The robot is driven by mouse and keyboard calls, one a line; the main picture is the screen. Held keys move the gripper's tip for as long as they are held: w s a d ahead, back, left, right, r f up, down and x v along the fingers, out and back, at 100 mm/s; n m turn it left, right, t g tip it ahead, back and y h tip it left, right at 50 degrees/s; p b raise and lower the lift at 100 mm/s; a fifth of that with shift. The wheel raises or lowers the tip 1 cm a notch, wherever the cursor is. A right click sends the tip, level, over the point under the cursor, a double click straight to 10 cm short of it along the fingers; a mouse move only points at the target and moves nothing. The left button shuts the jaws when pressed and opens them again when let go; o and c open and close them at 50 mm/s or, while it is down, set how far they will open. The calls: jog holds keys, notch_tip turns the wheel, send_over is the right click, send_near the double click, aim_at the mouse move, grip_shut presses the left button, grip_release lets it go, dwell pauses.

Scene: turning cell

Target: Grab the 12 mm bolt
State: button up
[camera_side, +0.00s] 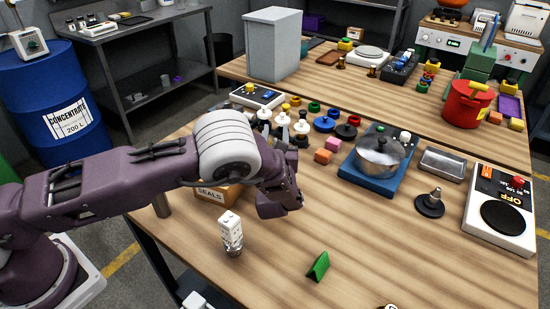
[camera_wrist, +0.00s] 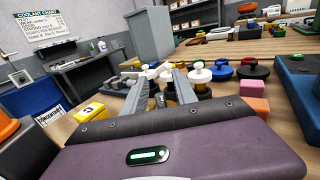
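My gripper (camera_wrist: 160,82) reaches forward in the wrist view, its two grey fingers apart. The cluster holds white pieces on black bases (camera_wrist: 200,76) and pieces with yellow or gold parts. A small part (camera_wrist: 160,99) shows between the fingers in the wrist view, too small to identify; I see no contact with it. I cannot tell which piece is the 12 mm bolt. My arm hides some of the table there in the side view.
Blue, black, red and green rings (camera_side: 325,123) lie right of the cluster. Orange and pink blocks (camera_side: 328,150) and a pot (camera_side: 379,156) on a blue base stand farther right. A SEALS box (camera_side: 208,193) sits under my arm.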

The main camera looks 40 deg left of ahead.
grip_shut()
dwell(1.2)
